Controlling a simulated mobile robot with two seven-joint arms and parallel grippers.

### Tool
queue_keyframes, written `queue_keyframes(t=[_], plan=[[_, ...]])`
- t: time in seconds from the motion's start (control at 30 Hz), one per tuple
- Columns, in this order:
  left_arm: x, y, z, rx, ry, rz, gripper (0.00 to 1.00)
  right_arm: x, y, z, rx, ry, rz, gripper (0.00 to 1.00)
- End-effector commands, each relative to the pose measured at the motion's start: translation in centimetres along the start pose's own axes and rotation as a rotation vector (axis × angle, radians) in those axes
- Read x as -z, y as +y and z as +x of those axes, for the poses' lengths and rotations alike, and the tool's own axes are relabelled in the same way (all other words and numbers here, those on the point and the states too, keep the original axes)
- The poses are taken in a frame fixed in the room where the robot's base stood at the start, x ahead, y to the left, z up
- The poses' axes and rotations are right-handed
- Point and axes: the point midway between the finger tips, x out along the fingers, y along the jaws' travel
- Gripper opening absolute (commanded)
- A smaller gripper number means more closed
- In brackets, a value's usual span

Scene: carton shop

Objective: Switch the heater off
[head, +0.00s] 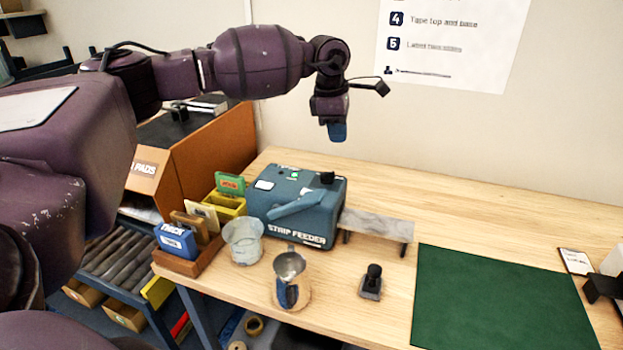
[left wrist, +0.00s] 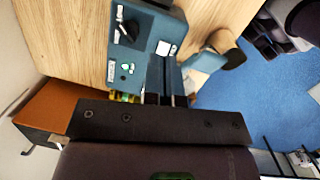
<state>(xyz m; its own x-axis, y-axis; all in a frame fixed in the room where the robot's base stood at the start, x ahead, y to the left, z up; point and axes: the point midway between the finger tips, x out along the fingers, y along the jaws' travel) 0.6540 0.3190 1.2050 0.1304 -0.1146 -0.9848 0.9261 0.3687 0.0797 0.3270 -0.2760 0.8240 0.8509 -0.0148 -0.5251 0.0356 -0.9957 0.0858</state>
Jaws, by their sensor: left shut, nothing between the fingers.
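The blue-grey strip feeder (head: 300,228) stands on the wooden bench, with a lever on its front. On its top are a black knob (head: 327,178), a green spot like a lamp (head: 295,175) and white labels. The left wrist view shows the knob (left wrist: 128,32) and the green spot (left wrist: 127,68) from above; the labels are too small to read. I cannot tell which control is marked for the heater. My left gripper (head: 337,132) is shut and empty, pointing down above the feeder's back right, apart from the knob.
A black-handled stamp (head: 372,283) and a green mat (head: 500,300) lie to the right. The bench behind the mat is clear.

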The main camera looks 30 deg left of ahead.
Motion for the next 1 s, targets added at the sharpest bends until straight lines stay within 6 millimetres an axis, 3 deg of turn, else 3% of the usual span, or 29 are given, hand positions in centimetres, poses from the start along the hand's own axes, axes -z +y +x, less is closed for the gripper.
queue_keyframes(t=[0.1,0.3,0.8,1.0], plan=[[2.5,0.1,-0.1,0.014,0.142,0.047,0.00,0.0,-0.1,0.0,0.000,0.001,0.003,0.43],[4.7,-0.4,-0.6,0.059,0.273,0.110,0.00,0.2,-0.1,0.1,0.000,0.004,0.003,0.43],[5.0,-0.7,-0.6,0.083,0.289,0.143,0.00,0.5,0.0,0.0,0.000,0.010,0.000,0.43],[5.4,-0.8,0.9,0.084,0.290,0.143,0.00,0.6,0.1,-0.1,0.000,0.010,-0.002,0.43]])
